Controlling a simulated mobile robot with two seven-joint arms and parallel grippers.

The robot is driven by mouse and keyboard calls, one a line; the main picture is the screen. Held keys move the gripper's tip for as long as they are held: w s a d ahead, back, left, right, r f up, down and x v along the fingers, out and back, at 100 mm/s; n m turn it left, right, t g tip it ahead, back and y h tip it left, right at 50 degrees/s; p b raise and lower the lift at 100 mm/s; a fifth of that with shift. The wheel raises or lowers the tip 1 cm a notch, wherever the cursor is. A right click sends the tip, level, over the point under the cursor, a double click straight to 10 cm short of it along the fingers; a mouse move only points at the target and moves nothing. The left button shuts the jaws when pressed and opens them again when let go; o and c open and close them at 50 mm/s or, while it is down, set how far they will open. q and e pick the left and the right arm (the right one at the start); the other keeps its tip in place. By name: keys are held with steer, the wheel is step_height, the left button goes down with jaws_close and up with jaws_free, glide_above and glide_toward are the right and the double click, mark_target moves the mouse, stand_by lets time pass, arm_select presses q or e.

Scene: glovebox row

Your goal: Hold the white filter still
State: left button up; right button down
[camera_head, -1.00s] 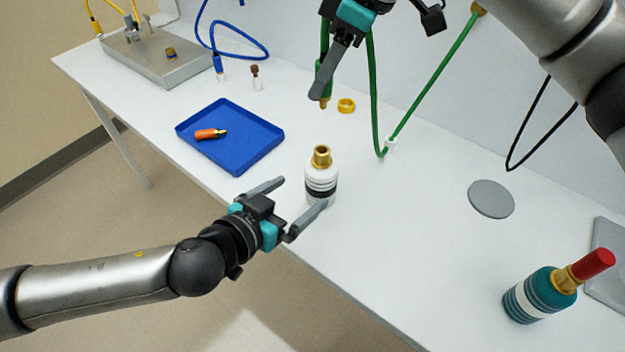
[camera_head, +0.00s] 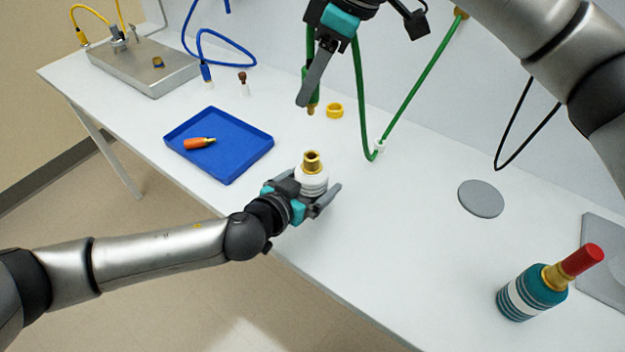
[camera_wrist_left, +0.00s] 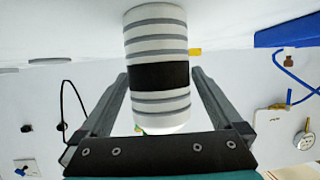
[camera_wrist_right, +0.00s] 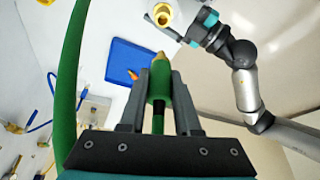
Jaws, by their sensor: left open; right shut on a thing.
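The white filter (camera_head: 312,183), with a brass neck on top, stands upright on the table near its front edge. My left gripper (camera_head: 322,196) is open with its fingers on either side of the filter. In the left wrist view the filter (camera_wrist_left: 157,45), ringed with grey and one black band, stands between the two fingers (camera_wrist_left: 160,95), with gaps showing at both sides. My right gripper (camera_head: 309,98) is shut on the green hose's end (camera_head: 312,88), brass tip down, above the table behind the filter. The right wrist view shows the hose end (camera_wrist_right: 158,85) between the fingers.
A blue tray (camera_head: 240,165) holding an orange piece (camera_head: 199,143) lies left of the filter. A grey disc (camera_head: 481,198) and a teal filter with a red cap (camera_head: 532,292) are to the right.

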arm_select(q)
steer(key=c, duration=1.5)
stand_by(0.3)
